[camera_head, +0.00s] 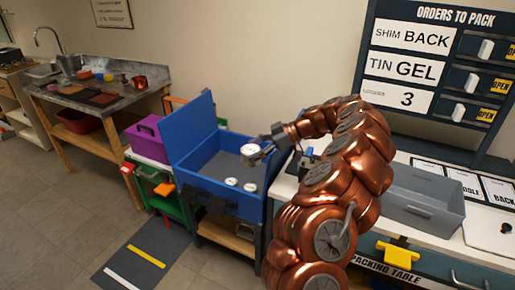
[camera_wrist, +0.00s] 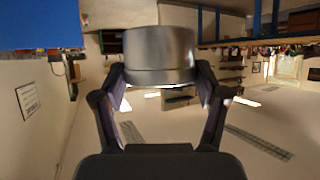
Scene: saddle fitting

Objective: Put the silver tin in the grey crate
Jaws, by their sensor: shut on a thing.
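My gripper (camera_wrist: 163,92) is shut on a silver tin (camera_wrist: 161,52), seen from its side between the two fingers in the wrist view. In the head view my arm reaches left and my gripper (camera_head: 268,149) holds the tin (camera_head: 250,150) over the right side of an open blue box. The tin's pale round face shows there. The grey crate (camera_head: 425,206) stands on the packing table to the right of my arm. The part of it that shows looks empty; my arm hides its left end.
The blue box (camera_head: 235,203) has a raised lid and holds a few pale-topped tins (camera_head: 231,182). A purple box (camera_head: 143,138) stands left of it. An order board (camera_head: 436,60) rises behind the packing table (camera_head: 450,252). A workbench (camera_head: 100,95) is at the far left.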

